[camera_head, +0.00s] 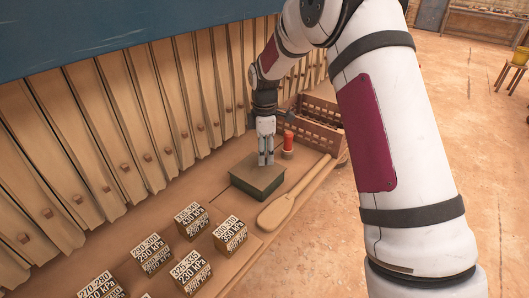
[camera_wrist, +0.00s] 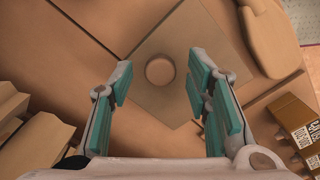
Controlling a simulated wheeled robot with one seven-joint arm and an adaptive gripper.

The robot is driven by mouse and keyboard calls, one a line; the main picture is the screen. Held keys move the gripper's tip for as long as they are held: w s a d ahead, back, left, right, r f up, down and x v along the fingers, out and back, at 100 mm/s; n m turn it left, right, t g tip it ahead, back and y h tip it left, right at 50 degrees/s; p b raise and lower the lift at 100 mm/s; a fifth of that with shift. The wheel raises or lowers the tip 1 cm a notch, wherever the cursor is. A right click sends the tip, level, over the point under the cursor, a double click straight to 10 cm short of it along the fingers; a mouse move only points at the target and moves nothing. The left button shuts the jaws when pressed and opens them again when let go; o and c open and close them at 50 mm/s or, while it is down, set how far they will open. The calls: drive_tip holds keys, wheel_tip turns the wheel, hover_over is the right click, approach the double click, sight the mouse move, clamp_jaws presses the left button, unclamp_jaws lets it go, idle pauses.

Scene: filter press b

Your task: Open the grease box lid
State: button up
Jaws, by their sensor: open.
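The grease box (camera_head: 257,182) is a low dark green box on the wooden bench, and its lid looks shut. In the wrist view, the flat square lid (camera_wrist: 188,32) has a round knob or disc (camera_wrist: 160,70) in its middle. My gripper (camera_head: 266,160) points down over the back part of the box in the head view. In the wrist view, the open teal-padded fingers (camera_wrist: 158,86) stand to the left and right of the round part, with nothing between them. I cannot tell whether the fingertips touch the lid.
A wooden paddle (camera_head: 290,197) lies right of the box. A red cylinder (camera_head: 288,141) and a brown crate (camera_head: 318,120) stand behind. Several labelled blocks (camera_head: 229,234) stand in front. Upright ribbed plates (camera_head: 150,110) line the left side.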

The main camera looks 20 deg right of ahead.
drive_tip(key=shift+f, duration=0.2)
drive_tip(key=shift+c, duration=0.6)
clamp_jaws()
drive_tip(key=shift+s+r, duration=0.1)
